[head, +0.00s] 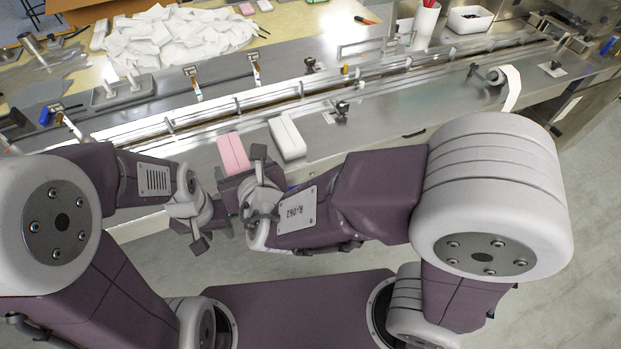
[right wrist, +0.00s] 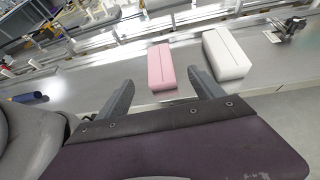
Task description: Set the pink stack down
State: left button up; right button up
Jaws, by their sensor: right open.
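The pink stack (head: 232,152) is a block lying flat on the metal deck in front of the conveyor, left of a white stack (head: 287,137). My right gripper (head: 240,164) is open and empty just on the near side of the pink stack. In the right wrist view, the pink stack (right wrist: 161,67) lies beyond the open fingers of my right gripper (right wrist: 163,88), nearer the right finger, and the white stack (right wrist: 226,54) lies outside that finger. My left gripper (head: 208,236) is lower, away from both stacks; its jaws are partly hidden and their opening is unclear.
A conveyor channel (head: 290,95) with pushers runs across behind the stacks. A pile of white packs (head: 165,37) lies on the far table. A white roll (head: 497,76) and a small clamp (head: 341,110) stand on the deck to the right. Deck between them is clear.

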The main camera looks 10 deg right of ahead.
jog(key=w+d+f+m+g+h, duration=0.15)
jog(key=d+f+m+h, duration=0.25)
jog(key=d+m, duration=0.4)
jog(key=s+d+f+m+g+h, duration=0.1)
jog(key=d+f+m+g+h, duration=0.15)
jog(key=d+m, duration=0.6)
jog(key=s+d+f+m+g+y, duration=0.1)
jog(key=s+d+f+m+g, duration=0.2)
jog(key=m, duration=0.9)
jog(key=s+d+f+m+g+y, duration=0.1)
jog(key=s+d+f+m+g, duration=0.2)
jog(key=s+d+m, duration=0.2)
jog(key=d+m, duration=0.3)
jog(key=m, duration=0.3)
jog(key=shift+s+f+m, duration=0.25)
jog(key=shift+s+m, duration=0.1)
